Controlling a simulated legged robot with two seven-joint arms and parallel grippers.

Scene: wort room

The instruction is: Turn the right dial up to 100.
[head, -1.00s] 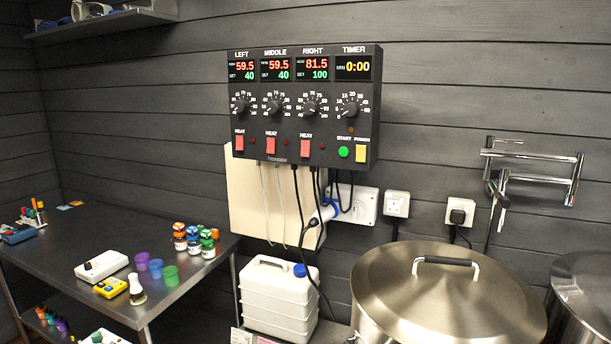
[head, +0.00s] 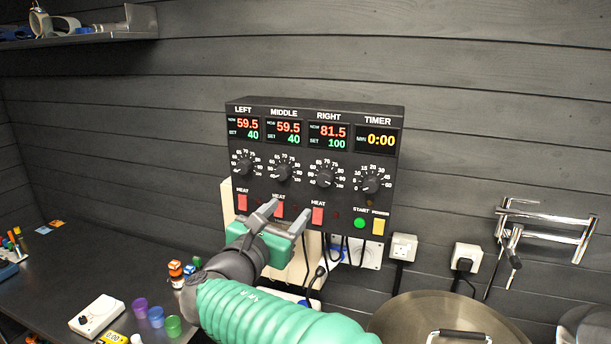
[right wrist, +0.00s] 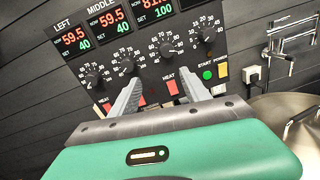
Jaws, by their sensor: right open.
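The black control panel (head: 312,185) hangs on the wall. Its right dial (head: 325,177) is a black knob under the RIGHT display (head: 328,137), which reads 81.5 now and SET 100. In the right wrist view the right dial (right wrist: 167,50) shows just beyond the fingertips. I cannot clearly tell the knob's pointer angle. My right gripper (head: 286,213) is open and empty, in front of the panel's lower edge, below and left of the right dial; its fingers also show in the right wrist view (right wrist: 160,77). My left gripper is not in view.
Left dial (head: 244,167), middle dial (head: 283,172) and timer dial (head: 370,184) flank the right dial. Red HEAT switches (head: 318,215), a green START button (head: 359,223) and a yellow POWER switch (head: 378,227) sit below. A lidded kettle (head: 435,310) stands lower right.

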